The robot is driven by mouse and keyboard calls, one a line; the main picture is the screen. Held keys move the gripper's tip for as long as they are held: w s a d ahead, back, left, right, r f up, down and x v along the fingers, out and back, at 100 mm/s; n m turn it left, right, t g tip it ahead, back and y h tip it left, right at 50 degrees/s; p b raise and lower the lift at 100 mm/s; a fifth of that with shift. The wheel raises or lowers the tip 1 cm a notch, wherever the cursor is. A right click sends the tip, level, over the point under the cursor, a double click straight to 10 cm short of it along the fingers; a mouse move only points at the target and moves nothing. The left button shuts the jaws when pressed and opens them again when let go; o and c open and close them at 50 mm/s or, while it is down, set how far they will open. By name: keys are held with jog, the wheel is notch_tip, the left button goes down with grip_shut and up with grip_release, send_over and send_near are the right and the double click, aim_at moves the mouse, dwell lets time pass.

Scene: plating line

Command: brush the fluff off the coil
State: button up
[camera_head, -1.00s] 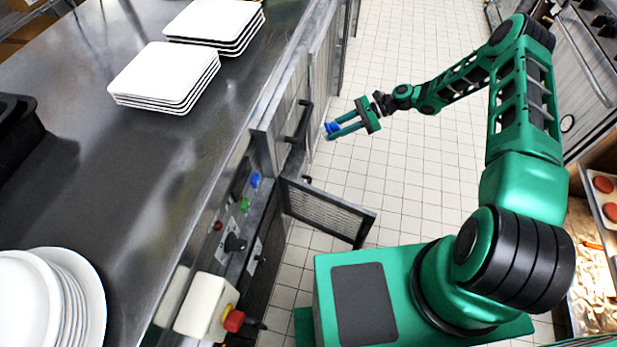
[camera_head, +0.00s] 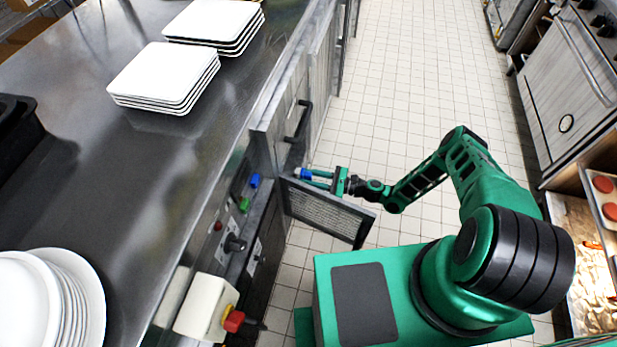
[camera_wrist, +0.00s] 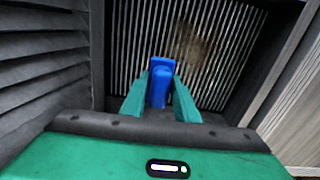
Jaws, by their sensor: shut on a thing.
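My gripper (camera_head: 317,178) is beside the opening under the counter, just behind the open grille door (camera_head: 325,215). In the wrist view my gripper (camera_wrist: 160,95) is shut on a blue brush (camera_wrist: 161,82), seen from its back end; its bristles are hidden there. The brush (camera_head: 304,174) also shows at the fingertips in the head view, with a pale end toward the opening. The finned coil (camera_wrist: 140,45) lies ahead in the wrist view, inside a dark recess. A brownish patch of fluff (camera_wrist: 192,45) covers fins right of the brush. I cannot tell whether the brush touches the coil.
A louvred panel (camera_wrist: 40,80) stands on the left in the wrist view. The counter (camera_head: 130,170) above holds stacks of plates (camera_head: 165,75). A control panel with a red button (camera_head: 233,320) lies nearer. Tiled floor (camera_head: 410,90) is clear on the right.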

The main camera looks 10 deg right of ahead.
jog(key=shift+x, duration=2.95)
jog(key=shift+x, duration=1.3)
jog(key=shift+w+d+r, duration=0.65)
jog(key=shift+w+d, duration=0.9)
jog(key=shift+w, duration=3)
jog(key=s+a, duration=0.2)
jog(key=s, duration=0.4)
jog(key=shift+s, duration=0.2)
jog(key=shift+s+a, duration=0.35)
jog(key=shift+s, duration=0.4)
jog(key=shift+s+a, duration=0.3)
jog(key=shift+s, duration=0.4)
jog(key=shift+s+a+r, duration=0.1)
jog(key=shift+s+a, duration=0.15)
jog(key=shift+s, duration=0.45)
jog(key=shift+s+a, duration=0.2)
jog(key=shift+s, duration=0.5)
